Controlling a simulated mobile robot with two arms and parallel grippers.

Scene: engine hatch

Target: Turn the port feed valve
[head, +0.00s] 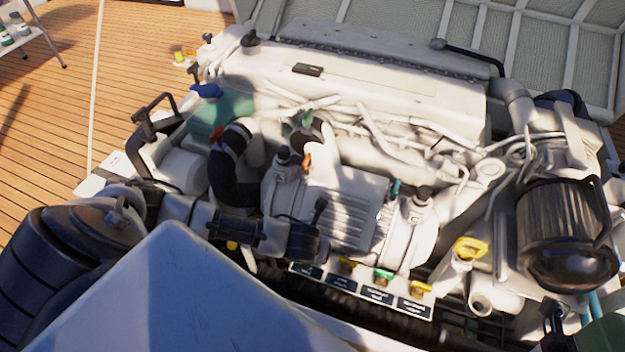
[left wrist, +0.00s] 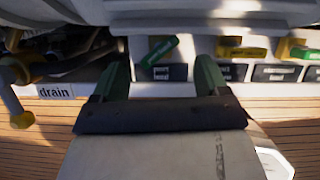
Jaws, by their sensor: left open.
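The port feed valve has a green handle (left wrist: 160,50) above a dark label that appears to read "port feed" (left wrist: 170,73) in the left wrist view. In the head view the valve row (head: 377,295) shows below the engine. The leftmost handle and my left fingertips are not clearly visible there.
More yellow and green handles (left wrist: 242,52) stand close on the right. A drain label (left wrist: 57,91) and a yellow-tipped lever (left wrist: 22,118) are on the left. The engine (head: 390,90) overhangs the row. A yellow cap (head: 470,248) is to its right.

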